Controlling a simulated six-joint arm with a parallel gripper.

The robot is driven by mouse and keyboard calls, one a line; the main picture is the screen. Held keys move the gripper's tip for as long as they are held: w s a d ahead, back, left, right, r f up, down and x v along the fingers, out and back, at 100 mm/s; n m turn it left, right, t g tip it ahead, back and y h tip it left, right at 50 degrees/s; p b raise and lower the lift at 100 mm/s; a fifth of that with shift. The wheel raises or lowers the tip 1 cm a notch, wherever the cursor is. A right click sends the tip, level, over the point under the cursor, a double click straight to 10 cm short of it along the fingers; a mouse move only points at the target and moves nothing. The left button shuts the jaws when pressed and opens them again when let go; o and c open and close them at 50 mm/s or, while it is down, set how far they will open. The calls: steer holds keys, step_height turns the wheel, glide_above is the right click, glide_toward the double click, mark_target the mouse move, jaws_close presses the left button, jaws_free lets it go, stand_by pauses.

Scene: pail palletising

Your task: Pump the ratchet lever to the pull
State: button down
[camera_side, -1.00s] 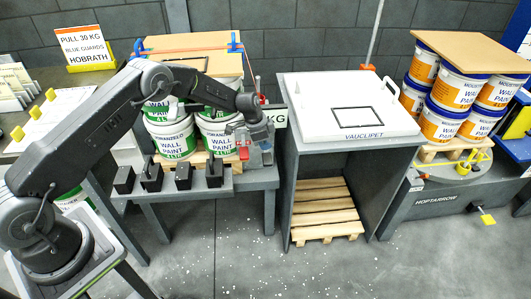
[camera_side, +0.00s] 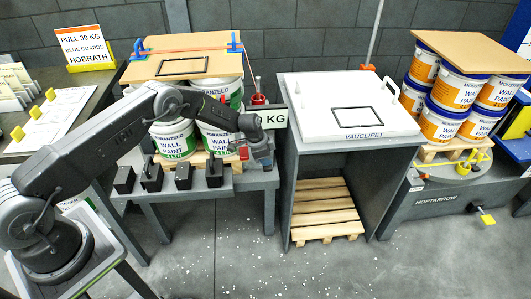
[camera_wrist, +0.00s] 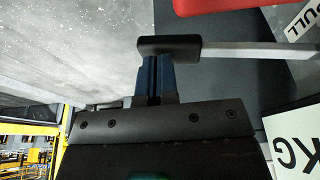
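An orange strap (camera_side: 200,48) runs over a wooden board (camera_side: 152,68) on white pails of paint (camera_side: 175,139), with blue guards (camera_side: 235,42) at the board's edges. A small red part of the ratchet (camera_side: 244,153) shows beside my gripper (camera_side: 262,160) at the bench's right end. In the wrist view, a pale lever bar (camera_wrist: 255,53) ends in a black grip (camera_wrist: 168,44). My gripper's blue fingers (camera_wrist: 155,76) are close together at this grip, which hides their tips. I cannot tell whether they touch it. A red piece (camera_wrist: 215,4) is at the top.
The white pull display (camera_side: 274,118) is partly covered by my arm; its number is hidden. A sign (camera_side: 82,45) reads "PULL 30 KG, BLUE GUARDS". Several black blocks (camera_side: 184,176) line the bench front. A white-topped stand (camera_side: 350,105) is close on the right.

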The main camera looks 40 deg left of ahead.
steer(key=shift+s+d+f, duration=0.1)
steer(key=shift+s+f, duration=0.05)
steer(key=shift+f, duration=0.55)
steer(key=r, duration=0.4)
steer(key=shift+s+d+r, duration=0.15)
steer(key=shift+d+r, duration=0.05)
steer(key=shift+d, duration=0.05)
steer(key=s+d+v, duration=0.1)
steer(key=d+v, duration=0.1)
steer(key=v, duration=0.8)
steer(key=shift+s+a, duration=0.15)
steer(key=shift+a, duration=0.15)
